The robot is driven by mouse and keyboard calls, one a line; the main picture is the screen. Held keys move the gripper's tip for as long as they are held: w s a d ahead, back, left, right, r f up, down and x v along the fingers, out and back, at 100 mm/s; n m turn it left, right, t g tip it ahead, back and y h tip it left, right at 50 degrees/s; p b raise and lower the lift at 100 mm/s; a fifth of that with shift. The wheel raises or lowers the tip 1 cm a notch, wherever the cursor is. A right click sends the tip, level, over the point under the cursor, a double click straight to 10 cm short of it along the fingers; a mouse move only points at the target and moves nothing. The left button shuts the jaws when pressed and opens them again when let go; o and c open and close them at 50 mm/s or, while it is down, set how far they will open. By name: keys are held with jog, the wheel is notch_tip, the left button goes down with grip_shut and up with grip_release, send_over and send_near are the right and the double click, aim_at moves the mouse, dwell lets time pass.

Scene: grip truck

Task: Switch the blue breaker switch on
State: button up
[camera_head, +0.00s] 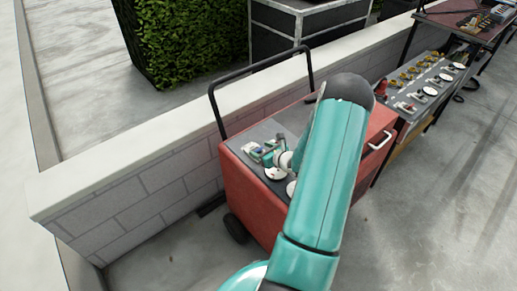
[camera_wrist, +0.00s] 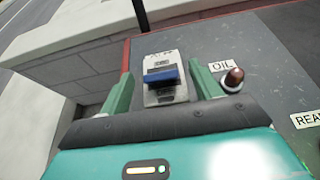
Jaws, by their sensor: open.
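The blue breaker switch (camera_wrist: 162,76) sits on a light grey breaker body (camera_wrist: 164,94) on the dark cart top in the wrist view. My gripper (camera_wrist: 161,70) is open, with one green finger on each side of the breaker. Gaps show between the fingers and the breaker, and nothing is held. In the head view my gripper (camera_head: 267,153) is low over the red cart's top, and the breaker is too small there to make out clearly.
A brown-tipped knob (camera_wrist: 233,80) stands close to my right finger, beside an "OIL" label (camera_wrist: 222,66). The red cart (camera_head: 248,196) has a black handle and stands along a low block wall (camera_head: 150,195). Another table with several parts (camera_head: 425,85) stands farther right.

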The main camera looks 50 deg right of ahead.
jog(key=shift+x, duration=1.25)
jog(key=c, duration=1)
jog(key=shift+w+r+g, duration=0.2)
jog(key=shift+w+g, duration=0.35)
jog(key=shift+g, duration=0.55)
jog(key=shift+w+g, duration=0.2)
jog(key=shift+g, duration=0.8)
jog(key=shift+d, duration=0.1)
jog(key=o, duration=1)
